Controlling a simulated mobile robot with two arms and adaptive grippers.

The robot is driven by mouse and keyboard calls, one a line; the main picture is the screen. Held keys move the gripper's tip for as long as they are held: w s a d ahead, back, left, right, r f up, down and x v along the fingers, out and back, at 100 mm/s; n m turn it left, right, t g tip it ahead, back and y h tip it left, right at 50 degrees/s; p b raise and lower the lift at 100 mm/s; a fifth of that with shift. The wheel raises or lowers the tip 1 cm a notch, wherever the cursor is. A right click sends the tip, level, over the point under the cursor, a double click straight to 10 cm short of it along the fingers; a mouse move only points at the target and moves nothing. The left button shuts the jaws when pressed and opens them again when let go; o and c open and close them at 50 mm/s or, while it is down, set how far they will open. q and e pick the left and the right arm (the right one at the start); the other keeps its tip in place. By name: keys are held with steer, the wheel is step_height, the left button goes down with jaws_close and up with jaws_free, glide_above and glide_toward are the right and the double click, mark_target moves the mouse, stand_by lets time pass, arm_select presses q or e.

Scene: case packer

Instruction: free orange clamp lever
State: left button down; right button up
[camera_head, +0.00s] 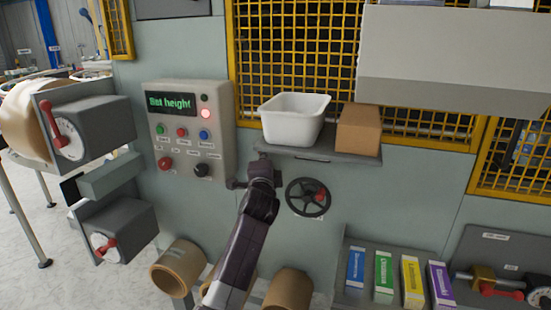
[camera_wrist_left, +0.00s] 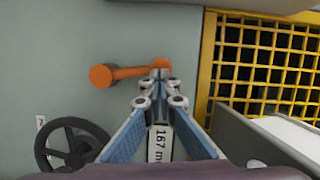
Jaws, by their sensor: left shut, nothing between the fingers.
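The orange clamp lever (camera_wrist_left: 128,73) shows in the left wrist view on the grey-green panel, with a round knob at its left end. Its right end meets the fingertips of my left gripper (camera_wrist_left: 160,75), which partly cover it. The two blue-sided fingers come together at their tips with nothing between them. I cannot tell whether they touch the lever. In the head view my left gripper (camera_head: 262,165) is in front of the panel, below the white bin, and I cannot make out the lever there. My right gripper is not in view.
A black handwheel (camera_head: 308,197) is just right of the gripper, and shows in the wrist view (camera_wrist_left: 70,145). A shelf holds a white bin (camera_head: 293,118) and a brown carton (camera_head: 359,130). A control box (camera_head: 190,128) is at left. Yellow mesh (camera_head: 297,50) is behind.

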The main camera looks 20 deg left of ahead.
arm_select(q)
steer(key=a+n+p, duration=0.3)
steer(key=a+f+n+g+h+p, duration=0.1)
steer(key=shift+w+a+n+p, duration=0.1)
steer(key=shift+a+n+p, duration=0.15)
steer(key=shift+n+p, duration=0.15)
steer(key=shift+w+a+f, duration=0.1)
steer(key=shift+w+f, duration=0.05)
steer(key=shift+f, duration=0.1)
steer(key=shift+r, duration=0.1)
stand_by(0.4)
